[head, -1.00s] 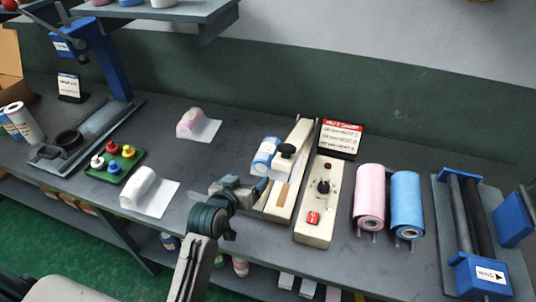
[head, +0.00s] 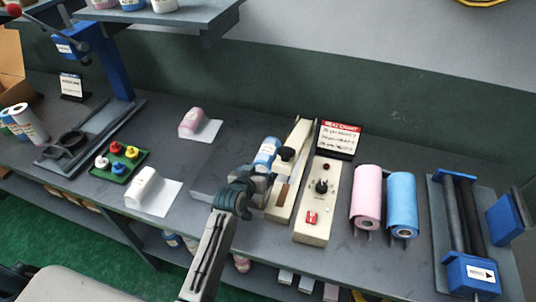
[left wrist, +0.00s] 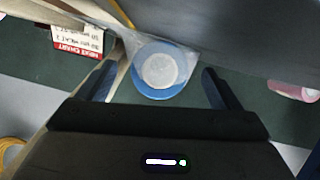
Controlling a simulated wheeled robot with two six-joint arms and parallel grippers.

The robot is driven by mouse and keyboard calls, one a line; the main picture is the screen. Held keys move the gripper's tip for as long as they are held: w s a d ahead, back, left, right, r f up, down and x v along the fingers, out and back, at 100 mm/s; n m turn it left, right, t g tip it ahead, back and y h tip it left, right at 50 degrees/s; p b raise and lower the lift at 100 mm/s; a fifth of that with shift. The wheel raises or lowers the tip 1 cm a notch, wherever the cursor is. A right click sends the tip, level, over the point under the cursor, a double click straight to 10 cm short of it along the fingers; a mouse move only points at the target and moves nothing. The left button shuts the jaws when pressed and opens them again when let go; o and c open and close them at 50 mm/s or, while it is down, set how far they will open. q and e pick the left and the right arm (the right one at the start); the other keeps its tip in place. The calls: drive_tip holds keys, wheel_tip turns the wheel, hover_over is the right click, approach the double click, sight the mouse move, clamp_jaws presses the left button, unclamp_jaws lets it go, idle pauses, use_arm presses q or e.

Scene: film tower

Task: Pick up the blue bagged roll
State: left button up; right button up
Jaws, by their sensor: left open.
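The blue bagged roll (head: 267,150) stands on the bench just left of the cream sealer bar, with clear film about it. In the left wrist view the roll (left wrist: 160,72) shows end-on as a blue ring with a pale centre. My left gripper (head: 262,180) is in front of the roll on its near side. In the left wrist view its fingers (left wrist: 158,80) are apart, one to each side of the roll, with gaps on both sides. It holds nothing. My right gripper is not in view.
The cream sealer (head: 283,195) and a cream control box (head: 318,203) stand close to the right. Pink (head: 367,195) and blue (head: 402,200) film rolls lie farther right. A pink bagged roll (head: 194,121) and a white one (head: 146,188) lie to the left, with bare bench between.

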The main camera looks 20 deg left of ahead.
use_arm(q)
drive_tip(key=c, duration=1.4)
drive_tip(key=shift+r, duration=0.1)
